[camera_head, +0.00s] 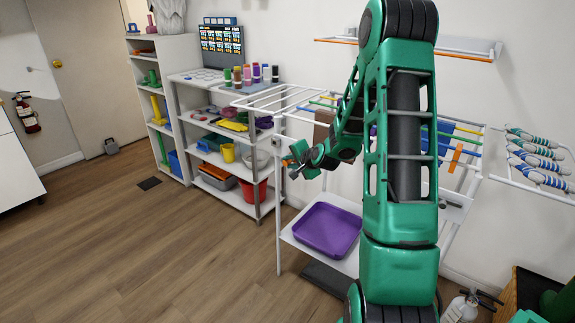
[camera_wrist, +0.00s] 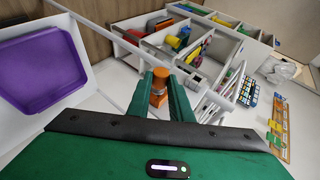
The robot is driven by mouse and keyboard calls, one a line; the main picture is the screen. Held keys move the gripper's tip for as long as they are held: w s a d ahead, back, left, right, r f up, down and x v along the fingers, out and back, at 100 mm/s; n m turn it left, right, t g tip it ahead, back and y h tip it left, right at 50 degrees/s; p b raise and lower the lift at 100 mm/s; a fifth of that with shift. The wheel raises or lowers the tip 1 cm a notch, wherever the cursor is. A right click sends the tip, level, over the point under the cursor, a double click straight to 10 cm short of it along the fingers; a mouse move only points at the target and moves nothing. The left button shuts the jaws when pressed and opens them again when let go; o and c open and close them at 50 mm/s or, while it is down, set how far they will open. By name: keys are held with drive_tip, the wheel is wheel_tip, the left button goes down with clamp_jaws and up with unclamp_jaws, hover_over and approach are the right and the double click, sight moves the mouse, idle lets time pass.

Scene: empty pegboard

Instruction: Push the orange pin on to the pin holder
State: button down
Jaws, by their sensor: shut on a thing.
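My gripper (camera_head: 297,160) is at the left side of the white rack in the head view, with its fingers pointing left. In the wrist view, my gripper (camera_wrist: 160,78) has its two green fingers shut on the orange pin (camera_wrist: 158,90), a small orange piece between the fingertips. The fingers hide part of the pin. The white rack (camera_head: 278,225) has coloured horizontal rods at its top. I cannot tell for sure which part is the pin holder; the held pin appears in front of a white bar of the rack in the wrist view.
A purple tray (camera_head: 328,230) sits on the rack's lower shelf. A shelf unit (camera_head: 258,200) with bins and a red bucket (camera_head: 254,188) stands to the left. A wall rack with striped items (camera_head: 540,165) is at the right.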

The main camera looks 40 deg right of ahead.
drive_tip(key=shift+d, duration=0.15)
drive_tip(key=c, duration=1.5)
unclamp_jaws()
drive_tip(key=v, duration=1)
drive_tip(key=shift+s+r, duration=0.2)
drive_tip(key=shift+s, duration=0.05)
